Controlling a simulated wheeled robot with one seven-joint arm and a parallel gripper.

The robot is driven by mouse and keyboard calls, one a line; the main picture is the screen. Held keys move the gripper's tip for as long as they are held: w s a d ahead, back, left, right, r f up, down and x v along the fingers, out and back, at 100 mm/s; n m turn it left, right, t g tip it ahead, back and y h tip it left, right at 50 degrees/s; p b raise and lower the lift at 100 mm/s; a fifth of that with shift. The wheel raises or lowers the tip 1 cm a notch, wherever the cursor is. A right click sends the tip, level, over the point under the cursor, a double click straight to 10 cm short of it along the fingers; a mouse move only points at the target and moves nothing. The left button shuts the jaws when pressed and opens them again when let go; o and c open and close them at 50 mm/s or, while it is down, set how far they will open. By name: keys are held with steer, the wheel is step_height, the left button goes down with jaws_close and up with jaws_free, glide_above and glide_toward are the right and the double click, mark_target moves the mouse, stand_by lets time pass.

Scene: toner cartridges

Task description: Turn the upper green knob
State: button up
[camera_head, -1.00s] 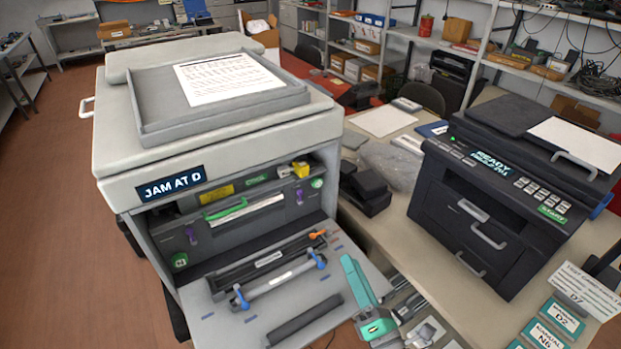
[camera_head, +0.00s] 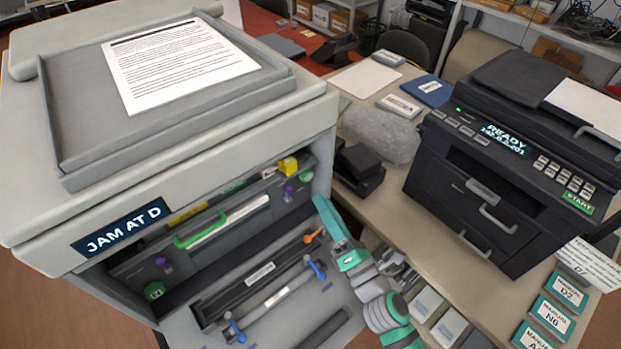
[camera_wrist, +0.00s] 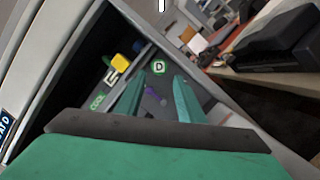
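The upper green knob (camera_head: 306,176) is on the printer's inner panel, at its right end, beside a purple lever (camera_head: 288,194). In the wrist view it is a round green disc (camera_wrist: 159,68) marked with a D, a little beyond my fingertips and in line with the gap between them. My gripper (camera_head: 319,199) is open and empty, at the right edge of the printer's opening, just below and right of the knob. In the wrist view its two teal fingers (camera_wrist: 160,80) stand apart, with the purple lever (camera_wrist: 153,96) seen between them.
The large printer (camera_head: 180,170) reads "JAM AT D". A lower green knob (camera_head: 154,290) is at the panel's left end, and a green handle (camera_head: 200,231) lies between. Blue-ended and orange levers stand on the open door. A black printer (camera_head: 500,170) is on the table right.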

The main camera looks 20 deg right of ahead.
mark_target(308, 178)
steer(key=shift+x, duration=3.55)
steer(key=shift+s, duration=0.1)
steer(key=c, duration=0.8)
